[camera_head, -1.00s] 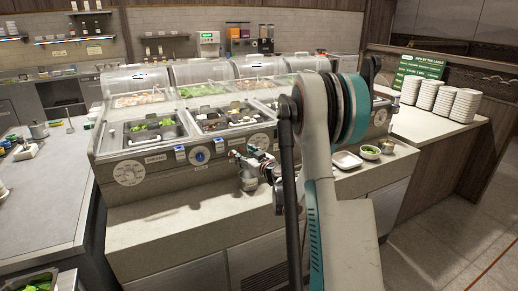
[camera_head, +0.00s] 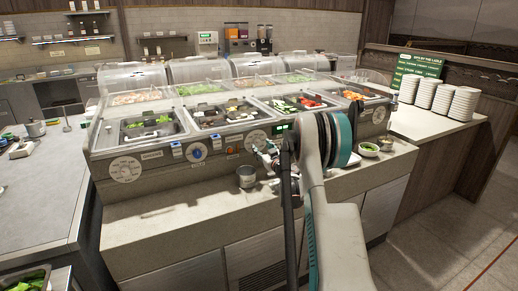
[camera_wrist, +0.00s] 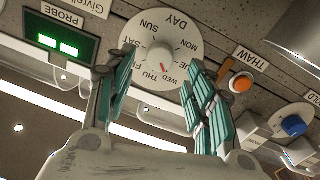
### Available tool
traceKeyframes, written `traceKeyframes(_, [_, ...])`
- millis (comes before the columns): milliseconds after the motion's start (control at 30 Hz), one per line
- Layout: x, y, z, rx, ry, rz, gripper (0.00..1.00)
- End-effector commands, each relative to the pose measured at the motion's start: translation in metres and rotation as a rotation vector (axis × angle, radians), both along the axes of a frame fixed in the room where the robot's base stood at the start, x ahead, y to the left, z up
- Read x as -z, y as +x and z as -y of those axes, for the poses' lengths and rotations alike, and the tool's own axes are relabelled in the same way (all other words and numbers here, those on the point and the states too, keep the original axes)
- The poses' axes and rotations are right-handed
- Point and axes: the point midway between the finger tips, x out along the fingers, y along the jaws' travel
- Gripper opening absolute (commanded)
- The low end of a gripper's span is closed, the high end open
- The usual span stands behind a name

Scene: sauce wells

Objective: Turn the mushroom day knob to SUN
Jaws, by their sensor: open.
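The day dial (camera_wrist: 175,34) is a white disc marked DAY with weekday names, seen upside down in the wrist view. Its pale round knob (camera_wrist: 160,54) is in the middle, with a red mark on the side between THU and WED. In the head view the dial (camera_head: 257,138) is on the counter's front panel, partly beside my arm. My gripper (camera_wrist: 158,76) is open, with its teal-padded fingers left and right of the knob in the picture; contact cannot be told. In the head view my gripper (camera_head: 266,155) is just in front of the dial, partly hidden by my arm.
An orange THAW button (camera_wrist: 242,83) is close to the right finger, and a green-lit PROBE display (camera_wrist: 58,43) is on the other side. A metal cup (camera_head: 246,177) stands on the ledge below. A blue knob (camera_head: 197,152) is further left.

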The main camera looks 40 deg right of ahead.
Motion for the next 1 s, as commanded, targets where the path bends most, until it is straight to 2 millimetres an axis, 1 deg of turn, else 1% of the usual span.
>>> traceKeyframes(33, [0.003, 0.01, 0.002, -0.001, 0.0, 0.0, 0.49])
traceKeyframes(100, [0.002, 0.02, 0.005, -0.001, 0.0, 0.0, 0.49])
traceKeyframes(300, [0.001, 0.038, 0.011, 0.0, 0.0, 0.0, 0.49])
traceKeyframes(433, [0.0, 0.042, 0.012, 0.0, 0.0, 0.0, 0.49])
traceKeyframes(667, [0.0, 0.042, 0.012, 0.0, 0.0, 0.0, 0.49])
traceKeyframes(767, [0.0, 0.042, 0.012, 0.0, 0.0, 0.0, 0.29])
traceKeyframes(800, [0.0, 0.042, 0.012, 0.0, 0.0, 0.0, 0.2])
traceKeyframes(867, [0.0, 0.042, 0.012, 0.0, 0.0, 0.0, 0.06])
traceKeyframes(1000, [0.0, 0.042, 0.012, 0.0, 0.0, 0.0, 0.05])
